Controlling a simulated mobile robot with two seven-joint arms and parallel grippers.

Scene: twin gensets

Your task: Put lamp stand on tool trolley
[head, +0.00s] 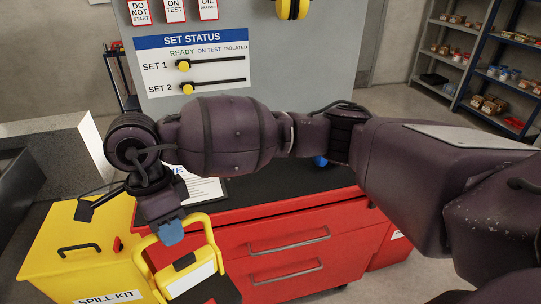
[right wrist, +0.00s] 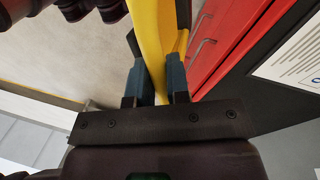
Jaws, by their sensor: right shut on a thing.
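The lamp stand (head: 208,238) has a yellow tube frame around a lamp with a pale panel, low in the head view, in front of the red trolley. My right gripper (head: 171,232) is at its top bar. In the right wrist view the two blue fingers of the gripper (right wrist: 159,82) are shut on the yellow tube (right wrist: 153,50). The tool trolley (head: 290,235) is red with drawers and a dark top (head: 265,190). My right arm crosses in front of much of its top. The lamp stand's foot is out of view. My left gripper is not in view.
A yellow spill kit box (head: 65,245) stands left of the lamp stand. A sheet of paper (head: 203,190) lies on the trolley top, partly hidden. A grey panel with a set status board (head: 195,65) rises behind. Shelves (head: 490,60) stand at the back right.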

